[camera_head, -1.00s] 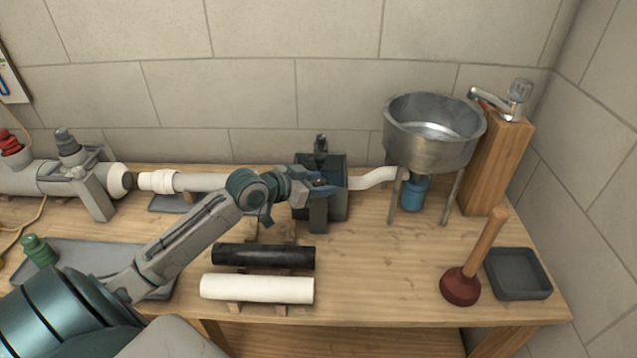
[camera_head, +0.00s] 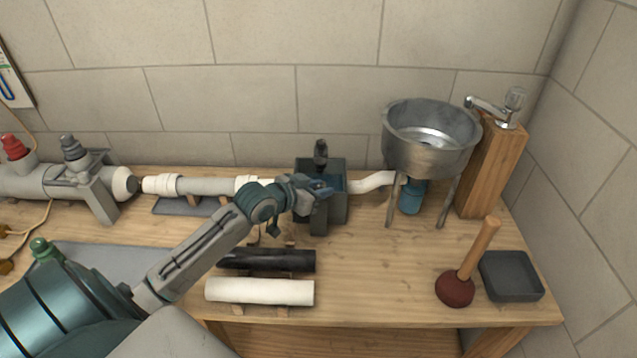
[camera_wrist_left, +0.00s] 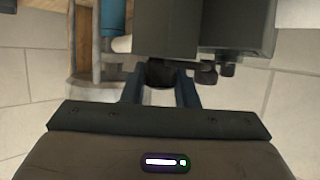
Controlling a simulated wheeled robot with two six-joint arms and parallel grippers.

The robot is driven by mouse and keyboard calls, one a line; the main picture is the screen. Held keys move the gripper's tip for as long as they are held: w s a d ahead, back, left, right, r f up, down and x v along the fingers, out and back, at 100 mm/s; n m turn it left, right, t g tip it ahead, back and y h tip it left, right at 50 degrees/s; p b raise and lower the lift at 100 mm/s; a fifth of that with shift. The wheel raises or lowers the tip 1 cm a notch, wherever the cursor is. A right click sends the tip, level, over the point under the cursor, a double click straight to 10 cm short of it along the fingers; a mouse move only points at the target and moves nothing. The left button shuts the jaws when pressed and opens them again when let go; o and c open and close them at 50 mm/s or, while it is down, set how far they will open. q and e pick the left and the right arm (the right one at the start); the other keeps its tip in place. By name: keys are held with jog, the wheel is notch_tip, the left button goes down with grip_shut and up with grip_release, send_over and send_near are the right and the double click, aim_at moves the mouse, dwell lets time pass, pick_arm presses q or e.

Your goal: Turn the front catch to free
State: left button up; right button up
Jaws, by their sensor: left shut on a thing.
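The dark grey clamp block (camera_head: 336,207) stands on the bench around the pipe run, with a black knob (camera_head: 321,150) on its top. My left gripper (camera_head: 326,187) is at the front face of this block. In the left wrist view, the two fingers of my left gripper (camera_wrist_left: 160,84) are shut on a small dark round catch (camera_wrist_left: 160,72) at the block's face. The fingers hide most of the catch in the head view, so its turn angle cannot be told. My right gripper is not in view.
A white bent pipe (camera_head: 372,182) leads right to the metal basin (camera_head: 430,140). Black (camera_head: 268,260) and white (camera_head: 260,292) pipes lie on supports in front. A plunger (camera_head: 457,287) and grey tray (camera_head: 511,276) stand at the right. Bare bench lies between.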

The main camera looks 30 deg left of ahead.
pick_arm(q)
jog(key=o, duration=1)
jog(key=shift+s+a+r, duration=0.15)
jog(key=shift+s, duration=0.35)
jog(key=p+v, duration=0.2)
jog(key=v, duration=0.7)
jog(key=shift+s+r+p, duration=0.1)
jog(key=shift+s+p, duration=0.2)
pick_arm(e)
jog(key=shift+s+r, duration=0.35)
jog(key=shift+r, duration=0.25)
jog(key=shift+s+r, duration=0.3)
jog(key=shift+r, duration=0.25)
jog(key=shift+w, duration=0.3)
